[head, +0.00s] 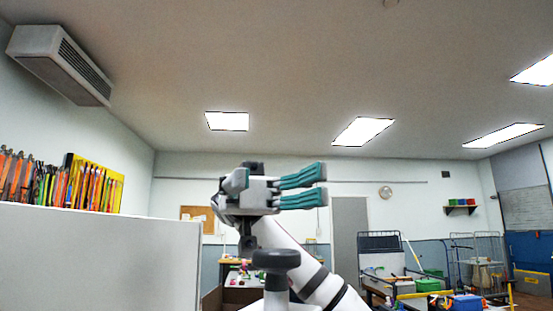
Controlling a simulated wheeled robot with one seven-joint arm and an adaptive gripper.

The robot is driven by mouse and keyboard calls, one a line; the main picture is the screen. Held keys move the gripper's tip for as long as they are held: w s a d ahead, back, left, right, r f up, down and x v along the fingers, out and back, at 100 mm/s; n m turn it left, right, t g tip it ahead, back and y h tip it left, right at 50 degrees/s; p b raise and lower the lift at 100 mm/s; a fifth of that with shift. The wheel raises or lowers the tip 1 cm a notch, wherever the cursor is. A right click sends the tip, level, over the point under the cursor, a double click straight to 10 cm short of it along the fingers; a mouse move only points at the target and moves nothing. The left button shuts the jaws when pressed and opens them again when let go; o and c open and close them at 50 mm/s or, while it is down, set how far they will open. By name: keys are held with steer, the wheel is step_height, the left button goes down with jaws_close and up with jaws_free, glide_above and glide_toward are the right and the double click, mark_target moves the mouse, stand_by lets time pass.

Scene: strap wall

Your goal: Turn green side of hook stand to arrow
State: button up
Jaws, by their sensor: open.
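My gripper (323,184) is raised in the middle of the head view, with its teal fingers pointing right. The fingers are apart and nothing shows between them. I cannot make out the hook stand, its green side or the arrow in this view.
A plain white panel (95,255) fills the lower left. Orange and yellow upright items (95,185) show above it. A table with small objects (238,266) is partly hidden behind my arm. Metal racks and bins (430,285) stand at the lower right. The air around my gripper looks clear.

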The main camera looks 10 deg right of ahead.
steer(key=shift+r, duration=1.7)
